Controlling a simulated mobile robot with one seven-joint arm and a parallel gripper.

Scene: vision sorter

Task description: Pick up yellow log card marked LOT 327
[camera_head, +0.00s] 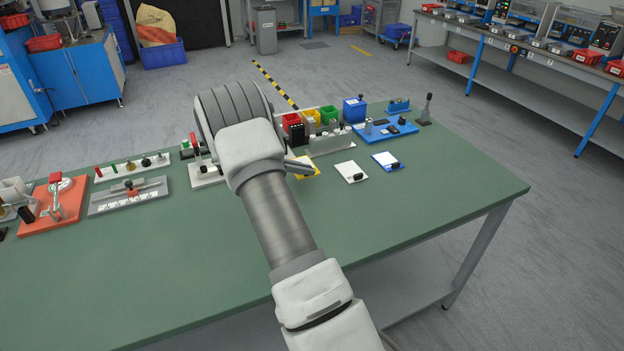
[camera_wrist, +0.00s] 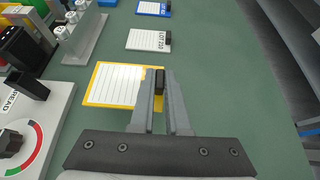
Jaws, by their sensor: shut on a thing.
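The yellow log card (camera_wrist: 110,88) has a yellow border and a white lined face, and lies left of my fingers in the wrist view. A black block (camera_wrist: 159,80) stands at its right edge. My gripper (camera_wrist: 158,78) is shut on that black block, one finger on each side. The fingers cover the card's right part, so its lot mark is hidden. In the head view only part of the yellow card (camera_head: 309,170) shows beside my arm. I cannot tell whether it is clear of the table.
A white card (camera_head: 350,171) and a blue-edged card (camera_head: 387,160) lie to the right on the green table (camera_head: 420,200). A dial device (camera_wrist: 38,125) and a rack of posts (camera_wrist: 87,42) stand close on the left. The table's front is clear.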

